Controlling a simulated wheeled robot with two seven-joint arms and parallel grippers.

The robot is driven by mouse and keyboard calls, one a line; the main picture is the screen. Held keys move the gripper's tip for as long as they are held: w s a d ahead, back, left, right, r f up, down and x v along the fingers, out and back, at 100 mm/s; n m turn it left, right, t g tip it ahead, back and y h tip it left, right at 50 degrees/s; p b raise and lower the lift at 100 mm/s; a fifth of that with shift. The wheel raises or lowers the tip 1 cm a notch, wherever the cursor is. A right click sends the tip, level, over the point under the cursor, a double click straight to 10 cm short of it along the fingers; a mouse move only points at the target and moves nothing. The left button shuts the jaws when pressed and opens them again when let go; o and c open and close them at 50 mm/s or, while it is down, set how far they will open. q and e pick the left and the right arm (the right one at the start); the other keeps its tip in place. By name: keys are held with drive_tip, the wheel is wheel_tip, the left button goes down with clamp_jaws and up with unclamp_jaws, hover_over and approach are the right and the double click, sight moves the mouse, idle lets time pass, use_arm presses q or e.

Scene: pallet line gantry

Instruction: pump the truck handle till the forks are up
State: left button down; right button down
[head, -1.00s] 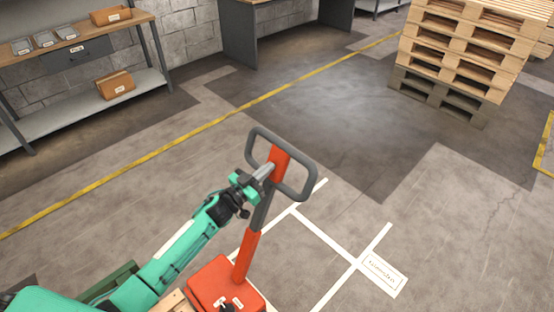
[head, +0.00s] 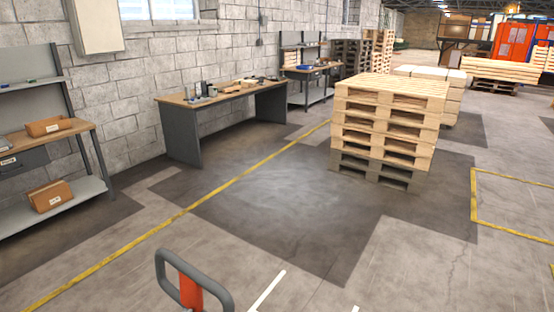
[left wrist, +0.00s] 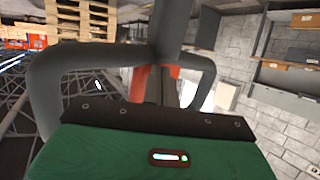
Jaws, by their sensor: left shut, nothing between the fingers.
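The truck handle (head: 192,290) shows at the bottom edge of the head view, only the upper part of its grey loop and its orange-red middle piece. In the left wrist view the grey loop (left wrist: 62,72) stands close, just beyond my left gripper (left wrist: 160,122), with orange-red (left wrist: 138,82) inside it. Of that gripper I see the green housing and dark front plate; its fingers are not clearly seen. It is shut with nothing held; whether it touches the handle, I cannot tell. The truck's body and forks are out of view. My right gripper is not in view.
A stack of wooden pallets (head: 385,125) stands beyond the handle to the right. A workbench (head: 222,95) stands along the wall, with a shelf unit (head: 60,210) at the left. A yellow line (head: 205,200) crosses the floor. Floor between handle and pallets is clear.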

use_arm(q)
drive_tip(key=s+f+g, duration=0.5)
drive_tip(key=s+f, duration=0.4)
drive_tip(key=s, duration=0.1)
drive_tip(key=s+r+m+g, duration=0.1)
drive_tip(key=s+g, duration=0.2)
drive_tip(key=s, duration=0.5)
drive_tip(key=s+r+g, duration=0.2)
drive_tip(key=s+g, duration=0.1)
drive_tip(key=s, duration=0.4)
wheel_tip(320, 180, down, 30)
drive_tip(key=g, duration=0.1)
drive_tip(key=s+a+f+g, duration=0.1)
drive_tip(key=s+a+f, duration=0.2)
drive_tip(key=s+f, duration=1.7)
drive_tip(key=shift+s+a+f+m, duration=0.15)
drive_tip(key=shift+a+f+m, duration=0.05)
drive_tip(key=shift+f+m, duration=0.25)
